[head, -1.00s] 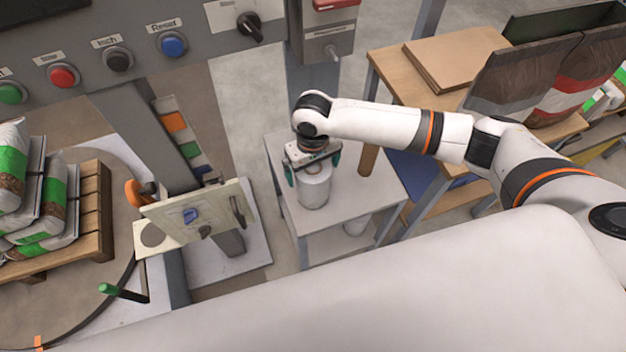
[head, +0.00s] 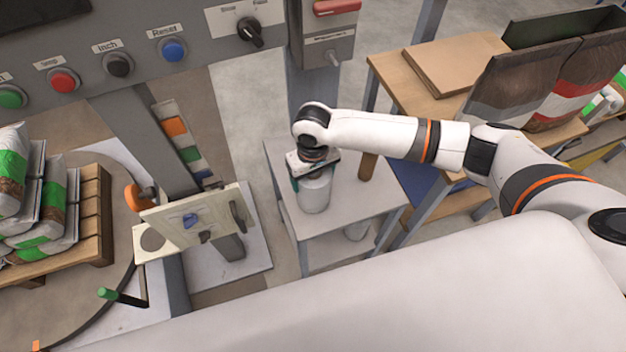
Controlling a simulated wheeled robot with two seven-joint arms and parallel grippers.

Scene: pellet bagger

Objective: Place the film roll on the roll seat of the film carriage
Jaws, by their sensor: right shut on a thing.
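The white film roll (head: 314,196) stands upright on the grey side table, or very close above its top. My right gripper (head: 313,176) comes down from above and is shut on the roll's upper part, with its teal finger pads partly showing. The film carriage (head: 195,217) is a cream panel on a post to the left of the table. Its low ledge bears a round grey disc (head: 152,240), which looks like the roll seat, and nothing sits on it. My left gripper is out of view.
The grey side table (head: 365,200) also bears a brown cylinder (head: 369,166); a white cylinder (head: 356,230) is on its lower shelf. The control panel (head: 140,60) and its post stand behind the carriage.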

